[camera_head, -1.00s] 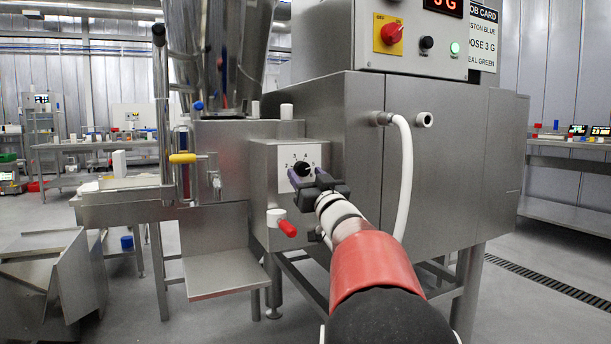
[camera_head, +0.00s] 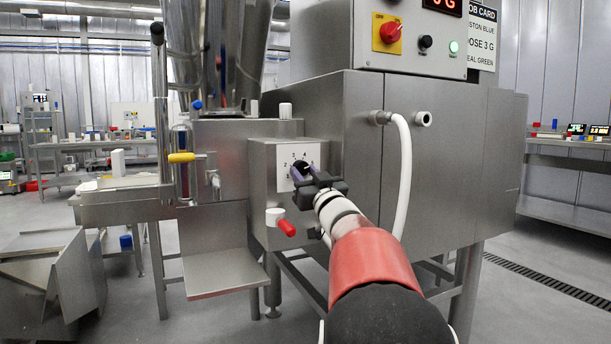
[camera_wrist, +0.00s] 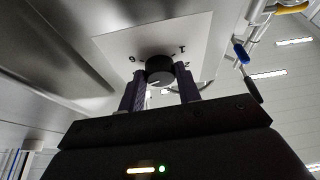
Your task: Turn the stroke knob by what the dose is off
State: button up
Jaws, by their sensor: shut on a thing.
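The black stroke knob (camera_head: 300,170) sits on a white dial plate (camera_head: 284,156) with numbers, on the front of a steel box. In the wrist view the knob (camera_wrist: 160,69) stands between the two fingers of my gripper (camera_wrist: 160,84), which is shut on it. In the head view my gripper (camera_head: 304,180) covers the lower right of the dial, so the pointer is hard to read. The display (camera_head: 441,4) ends in "G" and its figure is partly cut off at the top edge. The job card (camera_head: 481,40) reads dose 3 G.
A white hose (camera_head: 405,175) hangs to the right of my arm. A yellow handle (camera_head: 182,157) is at the left. A red switch (camera_head: 389,32) is on the control box above.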

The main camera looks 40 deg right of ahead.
jog(key=n+y, duration=0.1)
jog(key=n, duration=0.1)
jog(key=n+y, duration=0.1)
jog(key=n, duration=0.2)
jog(key=n+y+p, duration=0.1)
jog(key=n+y, duration=0.1)
jog(key=shift+d+r+n, duration=0.1)
jog(key=shift+d+n, duration=0.2)
jog(key=shift+n, duration=0.1)
jog(key=n+y, duration=0.1)
jog(key=n, duration=0.2)
jog(key=n+g+y+p, duration=0.1)
jog(key=n, duration=0.2)
jog(key=shift+s+d+r+y+p, duration=0.1)
jog(key=shift+r+y+p, duration=0.1)
jog(key=shift+y+p, duration=0.15)
jog(key=n+g+p, duration=0.1)
jog(key=n, duration=0.1)
jog(key=n+y+p, duration=0.1)
jog(key=n, duration=0.2)
jog(key=shift+d+r+g, duration=0.1)
jog(key=shift+r+g, duration=0.1)
jog(key=shift+g, duration=0.2)
jog(key=n+g+p, duration=0.1)
jog(key=n, duration=0.3)
jog(key=shift+r+n+g+p, duration=0.1)
jog(key=shift+n+g+p, duration=0.2)
jog(key=shift+g+p, duration=0.1)
jog(key=o, duration=1)
jog(key=shift+c, duration=0.2)
